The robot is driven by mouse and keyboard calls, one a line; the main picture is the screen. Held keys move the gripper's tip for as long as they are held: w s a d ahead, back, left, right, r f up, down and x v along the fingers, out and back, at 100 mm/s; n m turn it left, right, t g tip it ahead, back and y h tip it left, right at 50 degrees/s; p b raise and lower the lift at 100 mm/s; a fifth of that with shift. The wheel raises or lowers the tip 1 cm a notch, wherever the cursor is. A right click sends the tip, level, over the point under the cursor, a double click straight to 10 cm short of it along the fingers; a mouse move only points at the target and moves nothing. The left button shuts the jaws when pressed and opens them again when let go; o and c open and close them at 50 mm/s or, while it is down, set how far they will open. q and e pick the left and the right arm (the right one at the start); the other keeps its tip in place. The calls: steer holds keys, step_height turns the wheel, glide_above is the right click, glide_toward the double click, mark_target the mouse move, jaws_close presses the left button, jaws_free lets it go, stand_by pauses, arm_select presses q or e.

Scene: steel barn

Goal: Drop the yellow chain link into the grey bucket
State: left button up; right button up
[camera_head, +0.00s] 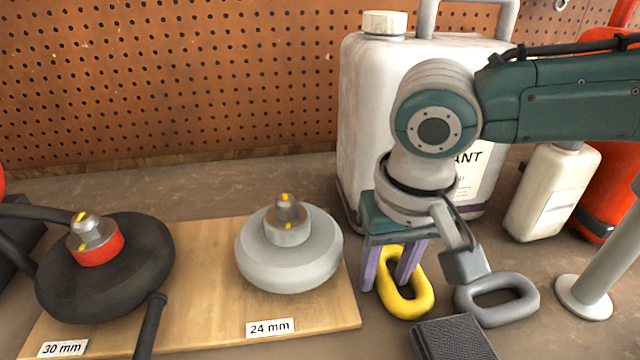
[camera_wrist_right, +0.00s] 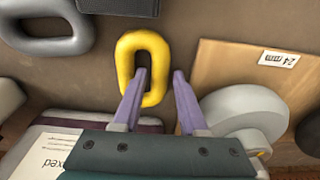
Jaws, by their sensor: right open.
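The yellow chain link (camera_head: 407,305) lies on the brown bench, just right of the wooden board; it also shows in the right wrist view (camera_wrist_right: 127,48). My right gripper (camera_head: 391,283) is open above the link, pointing down with purple fingers. In the right wrist view my gripper (camera_wrist_right: 160,77) has one finger overlapping the link's opening and the other outside it, with one side of the link between them. I cannot tell how far down the tips reach. The grey bucket and my left gripper are not in view.
A grey link (camera_head: 497,297) and a black block (camera_head: 452,340) lie right of the yellow link. A white jug (camera_head: 365,110) stands behind my gripper. The board (camera_head: 205,270) holds a black and a grey rounded weight. A white bottle (camera_head: 550,192) and red cylinder stand right.

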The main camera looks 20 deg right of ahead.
jaws_close()
steer(key=shift+r, duration=0.1)
stand_by(1.3)
